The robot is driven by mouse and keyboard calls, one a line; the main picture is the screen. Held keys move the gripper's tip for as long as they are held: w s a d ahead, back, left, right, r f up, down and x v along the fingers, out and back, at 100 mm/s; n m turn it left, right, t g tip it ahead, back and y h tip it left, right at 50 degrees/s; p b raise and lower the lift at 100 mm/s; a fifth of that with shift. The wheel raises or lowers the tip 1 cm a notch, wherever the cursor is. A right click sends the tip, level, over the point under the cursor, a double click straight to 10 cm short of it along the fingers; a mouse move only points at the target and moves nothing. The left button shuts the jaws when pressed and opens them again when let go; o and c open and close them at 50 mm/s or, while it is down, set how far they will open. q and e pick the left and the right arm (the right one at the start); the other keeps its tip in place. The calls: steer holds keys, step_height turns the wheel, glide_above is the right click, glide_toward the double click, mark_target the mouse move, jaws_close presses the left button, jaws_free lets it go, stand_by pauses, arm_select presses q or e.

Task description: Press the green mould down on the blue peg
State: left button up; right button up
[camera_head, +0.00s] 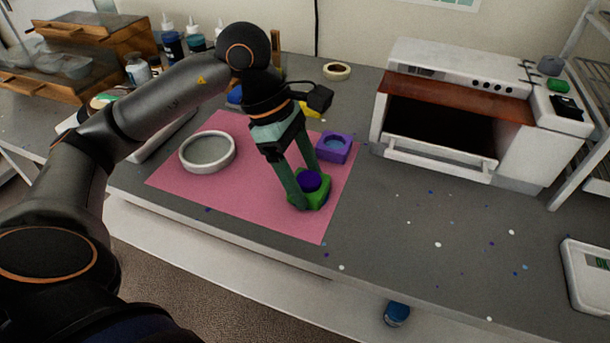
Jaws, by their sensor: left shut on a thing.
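The green mould (323,193) is near the right front part of the pink mat (220,195). A dark blue-purple round piece (310,181) shows in its top middle. I cannot tell whether this is the blue peg or a casting. My left gripper (306,188) comes down from above, with one finger at the mould's front left and the other behind it. It is shut on the green mould, which looks level and low at the mat. The mould's underside is hidden. My right gripper is not in view.
A purple mould (347,150) with a blue centre is just behind. A white-rimmed round dish (183,160) stands on the mat's left. A yellow piece (311,109) and tape roll (337,71) are farther back. An oven (450,150) is at right; speckled bench between is mostly clear.

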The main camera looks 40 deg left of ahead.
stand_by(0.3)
arm_select(q)
steer(key=o, duration=1.2)
steer(key=shift+o, duration=0.2)
